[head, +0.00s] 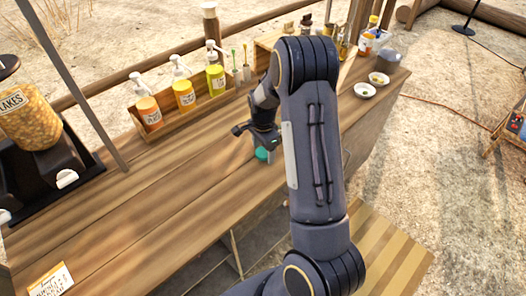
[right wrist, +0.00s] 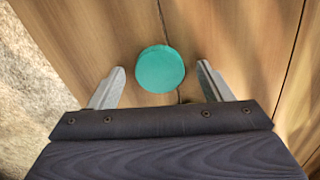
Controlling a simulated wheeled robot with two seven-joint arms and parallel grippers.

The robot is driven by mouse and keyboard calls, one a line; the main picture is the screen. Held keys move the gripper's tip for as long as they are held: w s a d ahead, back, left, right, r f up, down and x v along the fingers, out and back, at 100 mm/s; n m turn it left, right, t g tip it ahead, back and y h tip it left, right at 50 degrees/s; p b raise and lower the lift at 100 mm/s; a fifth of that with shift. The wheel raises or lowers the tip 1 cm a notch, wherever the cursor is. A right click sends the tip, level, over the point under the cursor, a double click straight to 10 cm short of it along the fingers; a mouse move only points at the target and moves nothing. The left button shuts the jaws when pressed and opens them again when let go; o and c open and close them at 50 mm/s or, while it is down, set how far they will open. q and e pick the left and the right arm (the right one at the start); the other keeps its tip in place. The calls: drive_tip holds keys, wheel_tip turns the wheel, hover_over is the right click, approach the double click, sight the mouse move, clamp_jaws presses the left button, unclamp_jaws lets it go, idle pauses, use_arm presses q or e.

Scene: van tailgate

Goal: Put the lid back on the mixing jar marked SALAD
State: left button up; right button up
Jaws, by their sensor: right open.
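A round teal lid (right wrist: 160,69) lies on the wooden counter in the right wrist view. It also shows in the head view (head: 262,154), partly hidden by my right gripper. My right gripper (right wrist: 161,67) is open, with one finger on each side of the lid, apart from it in the picture. In the head view my right gripper (head: 256,140) is just above the lid, pointing down. I cannot read SALAD on any jar; my right arm hides part of the counter. My left gripper is not in view.
A wooden rack holds several pump bottles (head: 185,97) at the counter's back edge. A dispenser of flakes (head: 28,118) stands at the left. Two small bowls (head: 365,90) and a grey cup (head: 387,62) are at the right end. The left-middle counter (head: 150,200) is clear.

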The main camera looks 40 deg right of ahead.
sight(263, 152)
drive_tip(key=shift+c, duration=0.4)
drive_tip(key=c, duration=0.9)
drive_tip(key=shift+c, duration=0.2)
drive_tip(key=shift+r, duration=0.45)
wheel_tip(263, 152, up, 2)
drive_tip(key=shift+r, duration=0.25)
drive_tip(key=s+r+b, duration=0.1)
drive_tip(key=s+r, duration=0.3)
drive_tip(key=s, duration=0.3)
drive_tip(key=s+a+r+b, duration=0.1)
drive_tip(key=s+r, duration=0.4)
drive_tip(key=s, duration=0.2)
drive_tip(key=shift+r, duration=0.3)
